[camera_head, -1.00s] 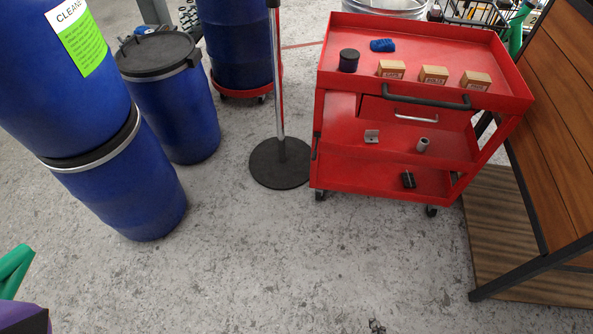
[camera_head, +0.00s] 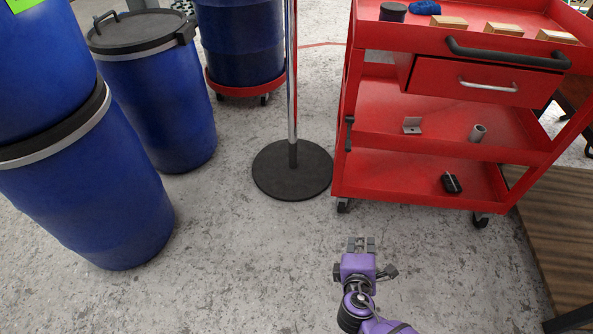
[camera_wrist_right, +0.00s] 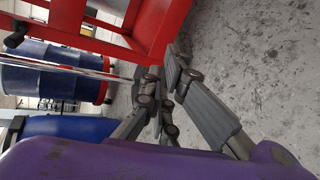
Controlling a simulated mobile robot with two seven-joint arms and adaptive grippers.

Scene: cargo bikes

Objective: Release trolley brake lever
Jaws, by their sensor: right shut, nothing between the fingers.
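The red trolley (camera_head: 430,205) stands at the right in the head view, with a black handle along its top front edge. A black lever (camera_head: 349,134) hangs upright on its front left post, apart from my gripper. My right gripper (camera_head: 361,243) is shut and empty, low in front of the trolley's left front caster and below the lever. In the right wrist view its fingers (camera_wrist_right: 164,82) show close to the red trolley frame (camera_wrist_right: 150,30); I cannot clearly make out the lever there. My left gripper is not in view.
A post on a round black base (camera_head: 292,170) stands just left of the trolley. Blue drums (camera_head: 85,195) fill the left side. A wooden panel (camera_head: 565,225) lies at the right. The grey floor (camera_head: 250,270) in front is clear.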

